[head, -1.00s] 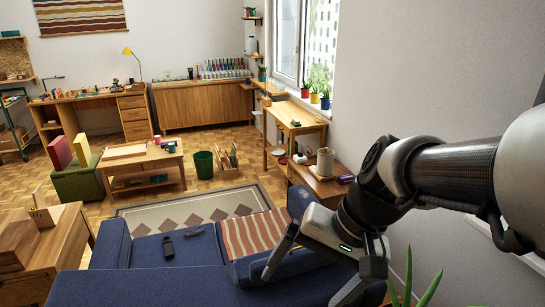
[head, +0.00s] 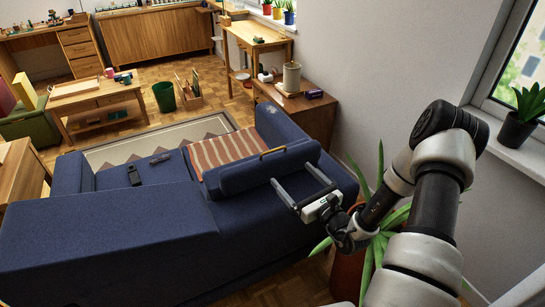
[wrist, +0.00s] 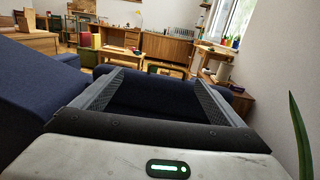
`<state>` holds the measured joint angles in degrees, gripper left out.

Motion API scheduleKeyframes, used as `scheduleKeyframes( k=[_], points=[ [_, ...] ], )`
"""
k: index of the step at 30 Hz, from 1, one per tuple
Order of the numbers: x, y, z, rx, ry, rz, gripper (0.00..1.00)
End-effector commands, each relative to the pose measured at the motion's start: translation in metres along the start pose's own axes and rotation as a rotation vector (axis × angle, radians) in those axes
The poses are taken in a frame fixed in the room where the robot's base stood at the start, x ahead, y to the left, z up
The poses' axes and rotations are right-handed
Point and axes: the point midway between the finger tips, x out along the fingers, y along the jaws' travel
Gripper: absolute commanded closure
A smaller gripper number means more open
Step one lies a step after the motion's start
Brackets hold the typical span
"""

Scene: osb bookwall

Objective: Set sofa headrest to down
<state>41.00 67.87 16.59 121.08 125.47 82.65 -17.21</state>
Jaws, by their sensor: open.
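The blue sofa (head: 110,235) stands with its back toward me in the head view. Its headrest (head: 240,179), a blue padded block, stands up above the right part of the back. A curved yellow-brown handle (head: 272,151) sits on its top edge. My gripper (head: 291,173) is open and empty, just on the near side of the headrest, fingers pointing at it. I cannot tell whether the fingertips touch it. In the wrist view the headrest (wrist: 150,97) shows dark blue between the open fingers.
A potted plant (head: 372,215) with long leaves stands close beside my arm, right of the sofa. A wooden side table (head: 300,108) stands beyond the sofa by the wall.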

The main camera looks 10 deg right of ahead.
Motion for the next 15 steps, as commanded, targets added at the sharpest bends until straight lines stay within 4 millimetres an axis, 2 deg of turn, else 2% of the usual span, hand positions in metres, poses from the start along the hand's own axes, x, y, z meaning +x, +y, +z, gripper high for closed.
scheduleKeyframes(
  k=[1, 3, 7, 11, 15],
  points=[
    [-0.003, -0.006, -0.012, 0.02, 0.007, -0.037, 0.08],
    [-0.004, -0.011, -0.018, 0.032, 0.012, -0.065, 0.08],
    [0.006, -0.013, -0.02, 0.033, 0.013, -0.07, 0.08],
    [0.028, -0.014, -0.02, 0.031, 0.012, -0.068, 0.08],
    [0.059, -0.016, -0.02, 0.03, 0.011, -0.067, 0.08]
  ],
)
